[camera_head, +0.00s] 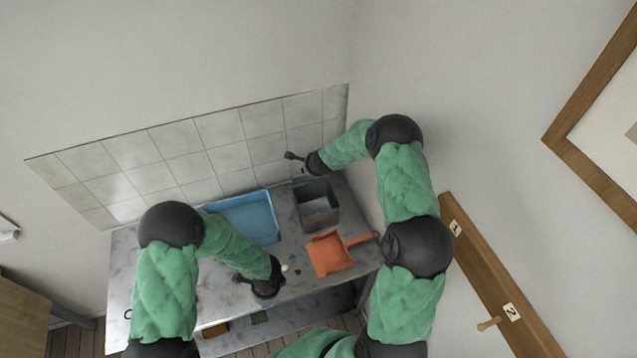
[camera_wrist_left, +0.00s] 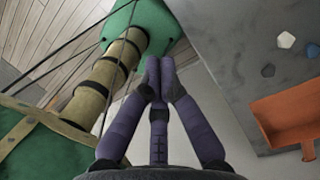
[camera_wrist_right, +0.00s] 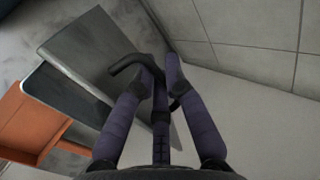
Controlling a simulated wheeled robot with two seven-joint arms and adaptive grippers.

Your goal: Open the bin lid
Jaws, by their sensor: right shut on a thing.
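The grey bin (camera_head: 317,222) stands at the right back of the counter, and its inside shows from above. Its grey lid (camera_wrist_right: 95,50) is raised at the back of the bin in the right wrist view. A black hooked handle (camera_wrist_right: 128,64) sticks out from the lid. My right gripper (camera_head: 292,156), also in the right wrist view (camera_wrist_right: 160,75), is shut on this handle behind the bin. My left gripper (camera_head: 238,278) is shut with its fingertips together (camera_wrist_left: 160,65) and holds nothing, near the counter's front edge.
A blue tray (camera_head: 243,208) lies left of the bin. An orange dustpan (camera_head: 328,254) lies in front of it. Small pebble-like pieces (camera_wrist_left: 286,40) lie between my left gripper and the dustpan. A tiled wall (camera_head: 180,160) closes off the back.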

